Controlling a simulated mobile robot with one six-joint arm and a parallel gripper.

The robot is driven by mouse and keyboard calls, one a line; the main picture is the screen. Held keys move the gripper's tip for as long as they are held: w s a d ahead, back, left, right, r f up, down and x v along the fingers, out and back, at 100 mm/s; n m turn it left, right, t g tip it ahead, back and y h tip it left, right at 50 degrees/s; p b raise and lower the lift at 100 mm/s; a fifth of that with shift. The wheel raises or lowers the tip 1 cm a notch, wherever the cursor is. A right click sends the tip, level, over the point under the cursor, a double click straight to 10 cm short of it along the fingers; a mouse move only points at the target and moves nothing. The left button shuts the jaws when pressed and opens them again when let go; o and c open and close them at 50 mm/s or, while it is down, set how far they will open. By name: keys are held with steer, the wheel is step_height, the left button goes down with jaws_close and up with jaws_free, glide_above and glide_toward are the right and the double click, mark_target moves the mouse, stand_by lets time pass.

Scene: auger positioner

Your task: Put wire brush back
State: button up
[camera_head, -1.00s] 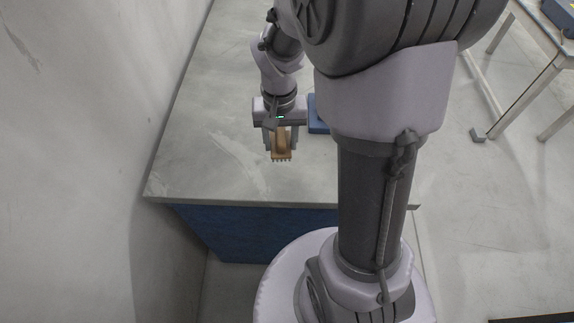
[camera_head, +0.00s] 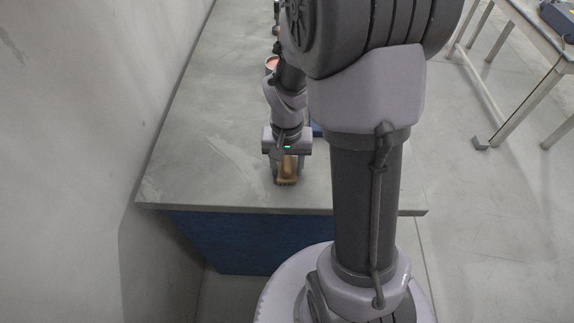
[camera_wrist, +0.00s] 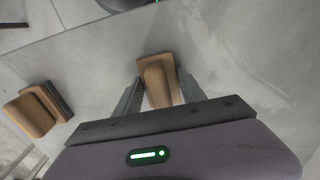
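The wire brush (camera_head: 287,171) has a tan wooden body and shows near the front of the grey worktop (camera_head: 215,110). In the wrist view the wire brush (camera_wrist: 157,78) lies between the two grey fingers. My gripper (camera_head: 286,174) points down with its fingers against the brush's sides; it also shows in the wrist view (camera_wrist: 161,80). I cannot tell whether the brush touches the worktop. A second tan block with a darker side (camera_wrist: 38,110) appears at the left of the wrist view, near the worktop's edge; in the head view I cannot make it out.
A blue object (camera_head: 317,130) is partly hidden behind my arm. A small pinkish round container (camera_head: 271,63) stands further back. A wall (camera_head: 70,120) runs along the left side. The worktop left of my gripper is clear. Another table (camera_head: 535,30) stands at the right.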

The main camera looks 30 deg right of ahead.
steer(key=o, duration=0.3)
step_height(320, 180, up, 12)
steer(key=p, duration=0.5)
step_height(320, 180, up, 4)
steer(key=t, duration=0.1)
glide_above(287, 160)
steer(key=a, duration=0.3)
steer(key=s+a+r+t, duration=0.1)
steer(key=s+a+r, duration=0.2)
steer(key=s+a+r+n+t+y, duration=0.1)
steer(key=s+a+r+t, duration=0.1)
steer(key=s+a+r, duration=0.2)
steer(key=s+a+r+n+t+y, duration=0.1)
steer(key=s+a+r, duration=0.2)
steer(key=s+a, duration=0.1)
steer(key=shift+a+r+t, duration=0.15)
steer(key=shift+a+t, duration=0.1)
steer(key=shift+t, duration=0.15)
